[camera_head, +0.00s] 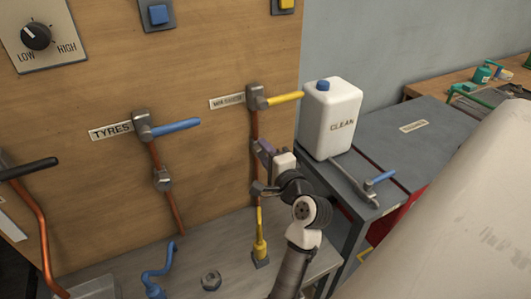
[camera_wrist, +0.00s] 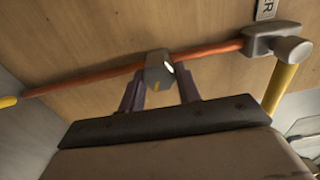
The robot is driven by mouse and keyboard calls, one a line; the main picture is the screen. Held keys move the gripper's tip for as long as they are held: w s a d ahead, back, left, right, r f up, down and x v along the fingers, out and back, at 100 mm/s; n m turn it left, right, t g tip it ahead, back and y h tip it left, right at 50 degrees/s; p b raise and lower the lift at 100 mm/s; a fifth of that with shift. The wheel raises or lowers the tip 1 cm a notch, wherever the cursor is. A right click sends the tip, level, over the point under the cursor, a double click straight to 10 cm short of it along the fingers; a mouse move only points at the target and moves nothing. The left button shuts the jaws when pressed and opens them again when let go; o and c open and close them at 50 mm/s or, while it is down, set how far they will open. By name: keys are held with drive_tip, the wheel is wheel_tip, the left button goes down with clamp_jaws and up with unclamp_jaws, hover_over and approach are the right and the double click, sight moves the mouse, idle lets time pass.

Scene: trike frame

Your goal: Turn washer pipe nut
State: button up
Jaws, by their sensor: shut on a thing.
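The washer pipe (camera_head: 255,125) runs down the wooden panel from a grey valve with a yellow lever (camera_head: 284,98). My gripper (camera_head: 258,170) is at the pipe below the valve. In the wrist view my gripper (camera_wrist: 160,85) has one finger on each side of the nut, shut on it. In the head view the nut is largely hidden by my gripper.
To the left is a similar pipe with a nut (camera_head: 162,179), blue lever (camera_head: 175,128) and TYRES label (camera_head: 111,131). A loose nut (camera_head: 211,281) lies on the grey bench. A white CLEAN jug (camera_head: 331,120) and blue-handled tool (camera_head: 380,178) are on the right table.

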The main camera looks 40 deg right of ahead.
drive_tip(key=o, duration=1)
drive_tip(key=shift+s, duration=0.1)
drive_tip(key=b+v, duration=0.4)
drive_tip(key=v, duration=0.9)
drive_tip(key=shift+s+a, duration=0.15)
drive_tip(key=shift+s, duration=0.15)
drive_tip(key=shift+s, duration=0.1)
